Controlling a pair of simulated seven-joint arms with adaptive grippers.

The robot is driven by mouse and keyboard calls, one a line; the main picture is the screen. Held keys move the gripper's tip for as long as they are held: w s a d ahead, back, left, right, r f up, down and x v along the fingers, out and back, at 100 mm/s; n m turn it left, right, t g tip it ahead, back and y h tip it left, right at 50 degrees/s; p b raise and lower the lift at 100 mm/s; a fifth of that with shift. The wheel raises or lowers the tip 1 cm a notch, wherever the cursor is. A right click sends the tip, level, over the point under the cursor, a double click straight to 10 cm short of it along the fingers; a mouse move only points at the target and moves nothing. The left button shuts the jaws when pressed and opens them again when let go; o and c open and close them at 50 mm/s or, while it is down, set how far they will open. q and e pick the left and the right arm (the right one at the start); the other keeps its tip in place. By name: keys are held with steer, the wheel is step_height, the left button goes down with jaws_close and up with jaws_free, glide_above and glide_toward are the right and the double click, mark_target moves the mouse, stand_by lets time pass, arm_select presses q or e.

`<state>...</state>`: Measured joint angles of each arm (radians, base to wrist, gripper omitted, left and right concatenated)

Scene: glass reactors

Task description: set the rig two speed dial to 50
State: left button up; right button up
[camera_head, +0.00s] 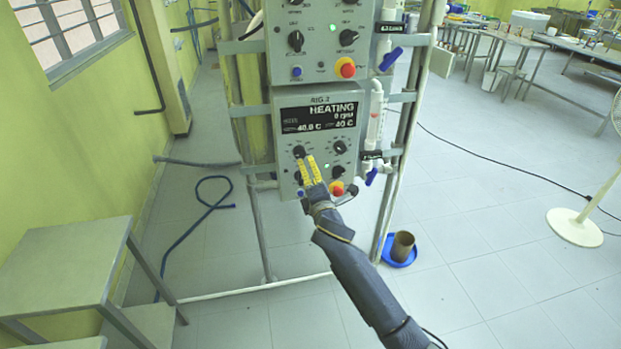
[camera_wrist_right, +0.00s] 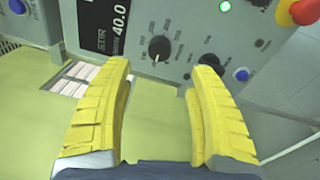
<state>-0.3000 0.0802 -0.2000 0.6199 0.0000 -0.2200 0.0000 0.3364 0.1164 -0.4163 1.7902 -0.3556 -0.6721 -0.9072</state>
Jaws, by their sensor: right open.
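The rig two control box (camera_head: 316,110) hangs on the frame, its display (camera_head: 318,116) reading HEATING, 0 rpm, 40.0 C and 40 C. A black dial (camera_head: 299,151) sits at the upper left below the display; its label is too small to read. In the right wrist view this dial (camera_wrist_right: 159,48) lies beyond and between the fingertips, its white pointer line visible. My right gripper (camera_head: 308,160) has yellow fingers, open and empty, pointing at the panel just by this dial. Whether a finger touches it cannot be told. My left gripper is out of view.
Another dial (camera_head: 340,147) is at the right. A lower-left black knob (camera_wrist_right: 210,60) is close to the right finger, near a blue button (camera_wrist_right: 241,73). A red emergency button (camera_head: 337,188) is lower right. A similar box (camera_head: 320,40) is above.

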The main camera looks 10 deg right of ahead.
steer(key=shift+s+d, duration=0.1)
steer(key=shift+s, duration=0.9)
